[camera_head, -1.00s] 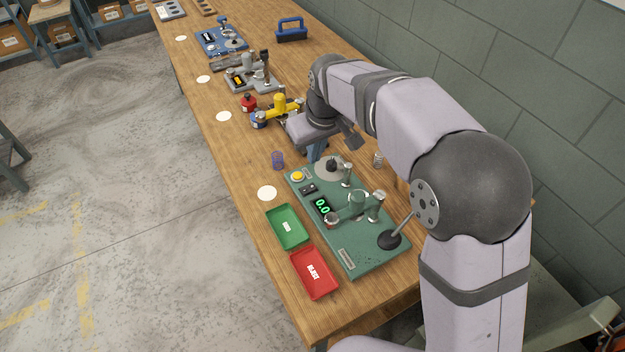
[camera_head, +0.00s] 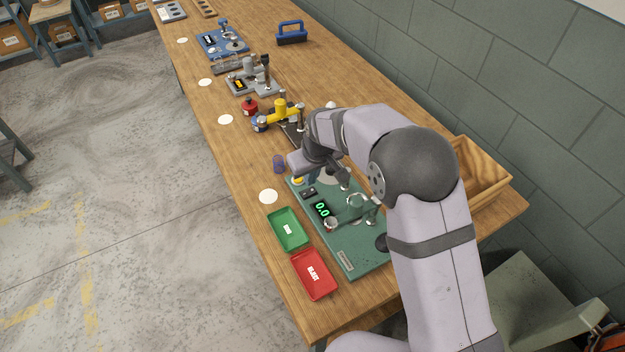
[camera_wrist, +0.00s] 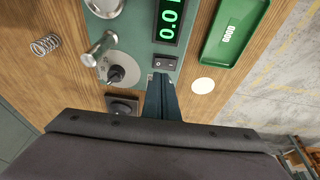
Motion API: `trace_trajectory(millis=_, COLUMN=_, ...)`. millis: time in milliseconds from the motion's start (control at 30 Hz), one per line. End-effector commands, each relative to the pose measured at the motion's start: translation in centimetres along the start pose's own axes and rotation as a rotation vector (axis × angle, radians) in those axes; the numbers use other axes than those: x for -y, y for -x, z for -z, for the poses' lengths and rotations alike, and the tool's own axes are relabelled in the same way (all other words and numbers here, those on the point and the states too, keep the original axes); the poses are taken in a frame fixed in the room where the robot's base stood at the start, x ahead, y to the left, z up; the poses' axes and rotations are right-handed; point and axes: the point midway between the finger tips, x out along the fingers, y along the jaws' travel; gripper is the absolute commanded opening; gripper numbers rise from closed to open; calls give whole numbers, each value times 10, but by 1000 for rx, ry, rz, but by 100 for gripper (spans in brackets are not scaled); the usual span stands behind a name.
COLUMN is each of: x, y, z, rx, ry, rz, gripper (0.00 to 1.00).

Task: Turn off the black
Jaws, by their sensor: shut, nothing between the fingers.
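The black rocker switch (camera_wrist: 167,60) is on the green machine plate (camera_head: 360,258), beside the black display (camera_head: 322,209), which reads 0.0 in green. The switch also shows in the head view (camera_head: 309,192). My gripper (camera_wrist: 160,78) is shut and empty, with its fingertips close to the switch, on the side away from the display. I cannot tell whether they touch the plate. The yellow button (camera_head: 298,181) shows only partly beside my gripper in the head view; in the wrist view it is not visible. Which way the switch is tipped is too small to tell.
A dark square piece with a knob (camera_wrist: 122,106), a round disc (camera_wrist: 118,72) and a metal post (camera_wrist: 99,48) stand near my fingers. A green tray (camera_head: 289,230), a red tray (camera_head: 314,275) and a purple cup (camera_head: 279,164) lie around the plate. A spring (camera_wrist: 45,44) lies on the table.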

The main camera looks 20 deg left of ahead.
Motion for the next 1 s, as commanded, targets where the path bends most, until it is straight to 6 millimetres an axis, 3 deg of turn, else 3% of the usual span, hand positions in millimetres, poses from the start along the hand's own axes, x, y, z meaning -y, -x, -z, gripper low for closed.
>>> trace_trajectory(millis=300, x=-3, y=-28, z=-10, rx=3, ry=0, rz=0, gripper=0)
trace_trajectory(millis=1000, x=-5, y=-37, z=-12, rx=2, ry=-1, rz=0, gripper=0)
